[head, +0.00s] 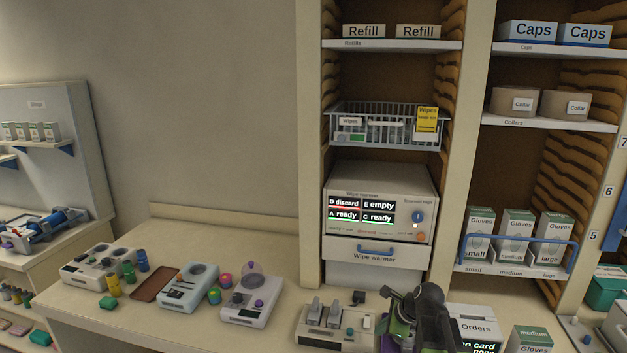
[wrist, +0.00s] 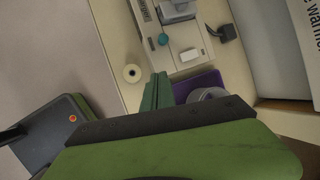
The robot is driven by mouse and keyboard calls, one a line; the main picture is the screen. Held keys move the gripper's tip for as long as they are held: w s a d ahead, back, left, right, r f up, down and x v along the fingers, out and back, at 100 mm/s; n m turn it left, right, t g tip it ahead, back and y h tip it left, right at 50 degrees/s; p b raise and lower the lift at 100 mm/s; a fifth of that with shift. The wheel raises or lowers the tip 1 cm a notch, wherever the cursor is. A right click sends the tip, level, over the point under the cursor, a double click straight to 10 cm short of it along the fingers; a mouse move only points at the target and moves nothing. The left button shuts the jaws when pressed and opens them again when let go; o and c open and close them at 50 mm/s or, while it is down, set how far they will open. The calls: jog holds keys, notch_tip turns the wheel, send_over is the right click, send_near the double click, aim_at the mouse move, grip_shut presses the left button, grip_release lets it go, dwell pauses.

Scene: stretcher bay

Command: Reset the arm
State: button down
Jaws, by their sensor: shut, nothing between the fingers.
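My gripper (wrist: 157,90) shows in the wrist view with its green fingers together and nothing between them. The fingers are above a cream counter, just below a pale device with a teal knob (wrist: 163,39). A purple tray (wrist: 205,82) holding a grey round thing lies to the right of the fingers, partly hidden by my gripper. In the head view my black and green arm is folded low at the bottom right of the middle, in front of the counter's right part. The fingertips are hard to make out there.
A pale device with two grey levers (head: 333,327) stands left of my arm. An orders box (head: 478,326) and a medium glove box (head: 530,340) stand right of it. The wipe warmer (head: 378,205) is behind. The counter's front left (head: 95,325) is mostly clear.

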jog(key=s+a+f+n+g+h+b, duration=0.1)
jog(key=s+a+f+n+g+b, duration=0.2)
jog(key=s+a+f+n, duration=0.5)
jog(key=s+d+n+g+h, duration=0.2)
jog(key=s+n, duration=0.4)
jog(key=n, duration=0.7)
jog(key=shift+s+d+h, duration=0.15)
jog(key=shift+d+h, duration=0.25)
jog(key=shift+d, duration=0.3)
